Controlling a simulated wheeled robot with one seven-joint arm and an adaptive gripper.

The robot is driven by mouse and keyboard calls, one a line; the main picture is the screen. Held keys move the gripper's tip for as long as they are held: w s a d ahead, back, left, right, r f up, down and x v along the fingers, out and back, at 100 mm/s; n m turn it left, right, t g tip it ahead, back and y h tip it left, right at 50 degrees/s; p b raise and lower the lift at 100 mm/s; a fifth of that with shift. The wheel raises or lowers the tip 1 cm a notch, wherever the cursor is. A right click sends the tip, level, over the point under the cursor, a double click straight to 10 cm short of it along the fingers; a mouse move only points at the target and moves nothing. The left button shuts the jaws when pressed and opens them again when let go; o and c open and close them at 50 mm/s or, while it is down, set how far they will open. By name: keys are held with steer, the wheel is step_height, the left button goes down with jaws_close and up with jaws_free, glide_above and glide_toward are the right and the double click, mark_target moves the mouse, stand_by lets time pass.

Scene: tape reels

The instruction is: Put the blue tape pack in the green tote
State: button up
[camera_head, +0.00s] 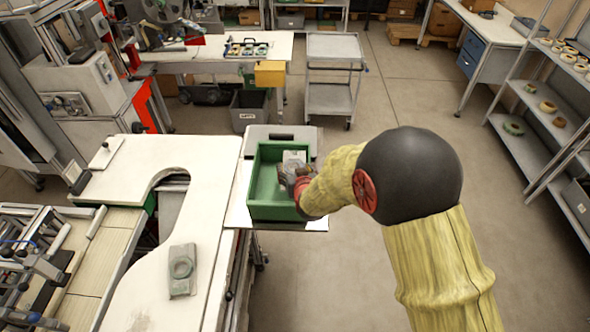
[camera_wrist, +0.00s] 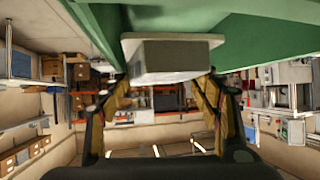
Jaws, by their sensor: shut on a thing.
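The green tote (camera_head: 259,207) stands on a small white surface at the right end of the worktable. My gripper (camera_head: 291,176) is over its right part. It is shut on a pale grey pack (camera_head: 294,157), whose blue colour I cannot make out. In the wrist view the held pack (camera_wrist: 170,58) sits between my two fingers, with green tote surfaces (camera_wrist: 265,38) around it. Whether the pack touches the tote floor is unclear. Another pale grey pack with a ring shape (camera_head: 182,270) lies on the white worktable, apart from the gripper.
The white worktable (camera_head: 150,300) has a curved cutout and machinery at its left. A grey cart (camera_head: 333,85) and a bench with a yellow bin (camera_head: 270,73) stand behind. Shelves with tape rolls (camera_head: 512,128) stand at the right. The floor between is clear.

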steer(key=shift+f, duration=0.1)
steer(key=shift+s+f+b, duration=0.2)
steer(key=shift+f+b, duration=0.55)
steer(key=o, duration=0.8)
steer(key=shift+w, duration=0.15)
steer(key=o, duration=0.5)
steer(key=shift+r, duration=0.3)
